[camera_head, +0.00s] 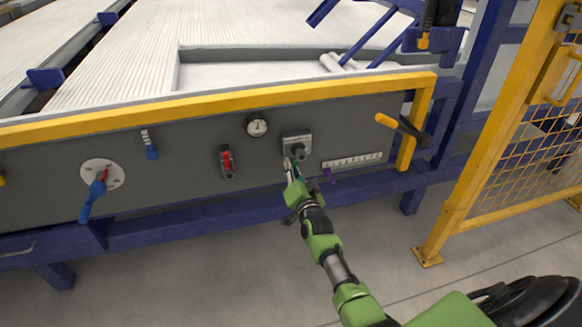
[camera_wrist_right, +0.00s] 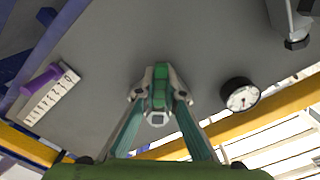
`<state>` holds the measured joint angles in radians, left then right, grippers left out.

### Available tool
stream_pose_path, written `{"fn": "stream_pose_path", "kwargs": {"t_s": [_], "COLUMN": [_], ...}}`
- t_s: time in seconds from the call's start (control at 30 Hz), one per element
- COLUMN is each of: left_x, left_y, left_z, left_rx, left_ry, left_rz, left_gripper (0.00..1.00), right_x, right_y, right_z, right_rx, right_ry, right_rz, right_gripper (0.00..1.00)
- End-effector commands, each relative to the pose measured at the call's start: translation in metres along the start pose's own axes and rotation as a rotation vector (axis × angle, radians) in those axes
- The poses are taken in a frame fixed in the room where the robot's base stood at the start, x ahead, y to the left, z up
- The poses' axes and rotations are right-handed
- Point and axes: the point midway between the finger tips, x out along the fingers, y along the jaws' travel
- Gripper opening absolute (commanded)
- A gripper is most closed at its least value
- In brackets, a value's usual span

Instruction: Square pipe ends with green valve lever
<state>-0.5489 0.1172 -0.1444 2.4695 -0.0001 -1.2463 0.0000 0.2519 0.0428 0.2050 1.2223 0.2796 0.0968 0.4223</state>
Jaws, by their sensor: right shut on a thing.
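The green valve lever shows between the fingers of my right gripper in the right wrist view (camera_wrist_right: 159,86). In the head view the grey valve body (camera_head: 297,143) sits on the dark panel, and the lever is mostly hidden by my gripper. My right gripper (camera_head: 291,168) reaches up to it from below, and in the wrist view its two fingertips (camera_wrist_right: 160,94) are closed on the lever from both sides. Long white pipes (camera_head: 130,62) lie side by side on the bed behind the panel. My left gripper is not in view.
On the panel are a round gauge (camera_head: 257,126), a red valve lever (camera_head: 227,160), a blue-handled lever (camera_head: 92,200) and a scale with a purple slider (camera_head: 329,176). A yellow rail (camera_head: 220,103) tops the panel. A yellow mesh fence (camera_head: 520,150) stands at right. Floor below is clear.

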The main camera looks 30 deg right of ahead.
Motion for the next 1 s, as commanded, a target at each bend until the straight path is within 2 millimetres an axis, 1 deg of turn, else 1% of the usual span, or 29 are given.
{"fn": "stream_pose_path", "kwargs": {"t_s": [0.13, 0.17, 0.2, 0.23, 0.53, 0.67, 0.77, 0.83, 1.0], "left_x": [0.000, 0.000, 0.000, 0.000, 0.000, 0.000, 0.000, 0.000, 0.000], "left_y": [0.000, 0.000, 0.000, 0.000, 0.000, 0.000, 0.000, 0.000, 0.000], "left_z": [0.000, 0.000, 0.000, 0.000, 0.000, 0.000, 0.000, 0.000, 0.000], "left_rx": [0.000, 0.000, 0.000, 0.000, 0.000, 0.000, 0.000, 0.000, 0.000], "left_ry": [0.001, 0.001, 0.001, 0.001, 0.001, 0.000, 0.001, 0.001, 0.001], "left_rz": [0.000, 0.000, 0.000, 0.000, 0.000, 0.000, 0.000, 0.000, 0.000], "left_gripper": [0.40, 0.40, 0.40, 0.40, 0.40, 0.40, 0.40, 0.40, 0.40], "right_x": [0.000, 0.000, 0.000, 0.000, 0.000, -0.007, -0.020, -0.032, -0.069], "right_y": [-0.001, -0.001, -0.001, -0.001, 0.000, 0.000, 0.001, 0.001, 0.001], "right_z": [0.000, 0.000, 0.000, 0.000, 0.000, 0.001, 0.001, 0.001, 0.001], "right_rx": [0.009, 0.009, 0.008, 0.007, 0.004, 0.004, 0.004, 0.005, 0.005], "right_ry": [0.000, 0.000, 0.000, 0.000, 0.000, -0.001, -0.001, 0.000, -0.001], "right_rz": [-0.001, -0.001, -0.001, -0.001, 0.000, 0.000, 0.001, 0.001, 0.001], "right_gripper": [0.00, 0.14, 0.25, 0.27, 0.27, 0.27, 0.27, 0.27, 0.27]}}
